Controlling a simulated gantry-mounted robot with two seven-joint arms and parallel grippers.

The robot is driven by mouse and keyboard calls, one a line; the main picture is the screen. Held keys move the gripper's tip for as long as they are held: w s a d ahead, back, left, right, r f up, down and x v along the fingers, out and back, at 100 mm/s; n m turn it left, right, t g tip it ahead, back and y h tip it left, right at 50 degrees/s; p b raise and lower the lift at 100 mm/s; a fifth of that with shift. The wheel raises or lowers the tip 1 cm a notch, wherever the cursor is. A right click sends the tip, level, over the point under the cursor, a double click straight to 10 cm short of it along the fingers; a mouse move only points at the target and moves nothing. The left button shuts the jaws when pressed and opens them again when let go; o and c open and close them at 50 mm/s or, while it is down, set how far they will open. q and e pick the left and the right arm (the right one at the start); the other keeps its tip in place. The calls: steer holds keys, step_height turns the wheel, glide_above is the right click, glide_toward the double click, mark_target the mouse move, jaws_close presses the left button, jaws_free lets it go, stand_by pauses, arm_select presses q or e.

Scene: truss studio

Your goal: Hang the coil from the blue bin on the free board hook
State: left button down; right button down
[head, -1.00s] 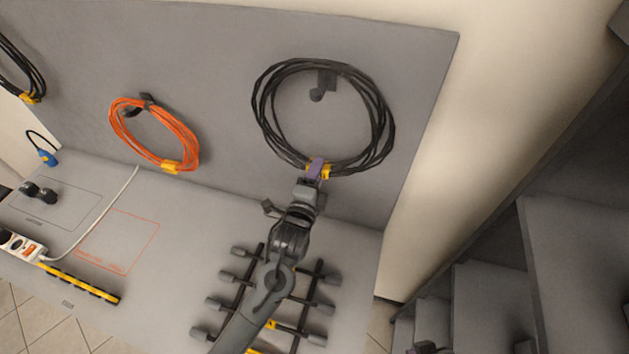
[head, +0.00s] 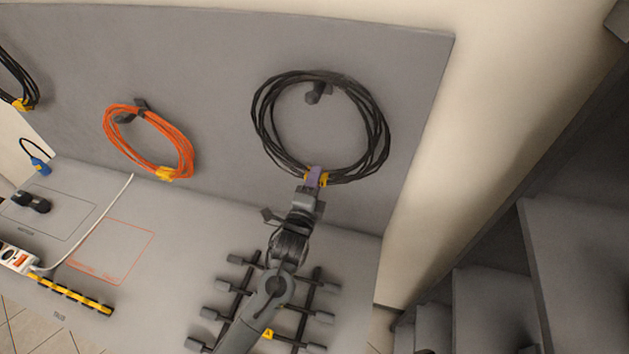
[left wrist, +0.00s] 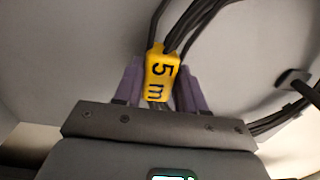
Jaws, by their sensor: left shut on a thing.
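A black cable coil (head: 262,125) hangs upright in front of the grey board (head: 225,70). My left gripper (head: 315,178) is shut on its bottom, at the yellow tag. In the left wrist view the tag (left wrist: 162,72) reads "5 m" and sits between the purple fingers (left wrist: 160,85). A dark board hook (head: 317,93) shows inside the loop, just below the coil's top strands. I cannot tell whether the coil touches it. An orange coil (head: 186,150) hangs on another hook (head: 139,105) to the left. The blue bin and my right gripper are not in view.
Another black coil (head: 24,75) hangs at the far left. On the bench (head: 180,250) lie a dark rack (head: 316,290), a power strip (head: 17,259) and a blue plug (head: 39,166). Dark shelving (head: 580,250) stands at the right.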

arm_select(q)
steer(key=shift+r, duration=0.1)
steer(key=c, duration=0.6)
jaws_free()
steer(key=shift+o, duration=0.2)
steer(key=shift+s, duration=0.15)
